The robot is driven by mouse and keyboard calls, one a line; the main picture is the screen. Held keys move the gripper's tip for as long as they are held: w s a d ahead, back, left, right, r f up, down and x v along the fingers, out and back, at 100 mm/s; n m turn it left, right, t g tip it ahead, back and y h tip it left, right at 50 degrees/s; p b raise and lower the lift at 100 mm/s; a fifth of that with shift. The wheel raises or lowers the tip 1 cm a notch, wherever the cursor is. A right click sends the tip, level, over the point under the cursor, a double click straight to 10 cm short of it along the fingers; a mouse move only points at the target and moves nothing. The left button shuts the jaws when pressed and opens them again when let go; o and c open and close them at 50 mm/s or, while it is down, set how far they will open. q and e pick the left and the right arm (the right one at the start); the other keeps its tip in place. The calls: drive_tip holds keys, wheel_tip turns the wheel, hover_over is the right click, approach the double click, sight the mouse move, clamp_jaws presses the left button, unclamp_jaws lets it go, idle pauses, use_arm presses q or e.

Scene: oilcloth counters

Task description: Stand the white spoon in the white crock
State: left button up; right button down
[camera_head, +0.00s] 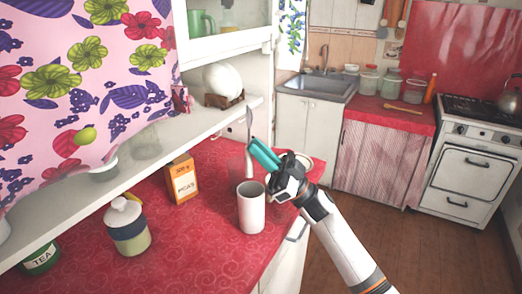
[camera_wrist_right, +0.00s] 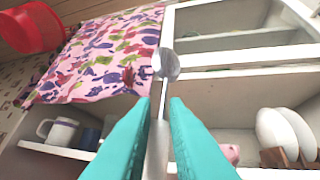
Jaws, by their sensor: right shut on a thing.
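The white crock (camera_head: 251,212) stands upright on the red counter, with its open mouth up. My right gripper (camera_head: 262,156) is above the crock, its teal fingers shut on the white spoon (camera_head: 250,118). The spoon is upright, bowl up, with its pale handle pointing down toward the crock. Its lower end seems to be above the rim, but I cannot tell whether it lines up with the opening. In the right wrist view, the spoon's bowl (camera_wrist_right: 166,65) shows beyond the fingertips (camera_wrist_right: 160,105), with the handle between them. My left gripper is not in view.
An orange box (camera_head: 182,182) and a lidded jar (camera_head: 127,228) stand left of the crock, with a green TEA tin (camera_head: 42,260) farther left. A white shelf (camera_head: 150,140) overhangs the counter behind. Bare red cloth (camera_head: 205,235) lies between jar and crock.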

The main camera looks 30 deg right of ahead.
wheel_tip(320, 180, down, 10)
drive_tip(key=b, duration=0.6)
drive_tip(key=shift+s+b, duration=0.2)
drive_tip(key=shift+b, duration=0.1)
drive_tip(key=c, duration=1.4)
unclamp_jaws()
drive_tip(key=shift+w+a+f, duration=0.1)
drive_tip(key=shift+w, duration=0.3)
drive_tip(key=shift+o, duration=0.2)
drive_tip(key=shift+s+r, duration=0.15)
drive_tip(key=shift+r, duration=0.05)
drive_tip(key=b, duration=0.3)
approach(261, 188)
drive_tip(key=s, duration=0.3)
drive_tip(key=shift+w+r, duration=0.1)
drive_tip(key=shift+r, duration=0.1)
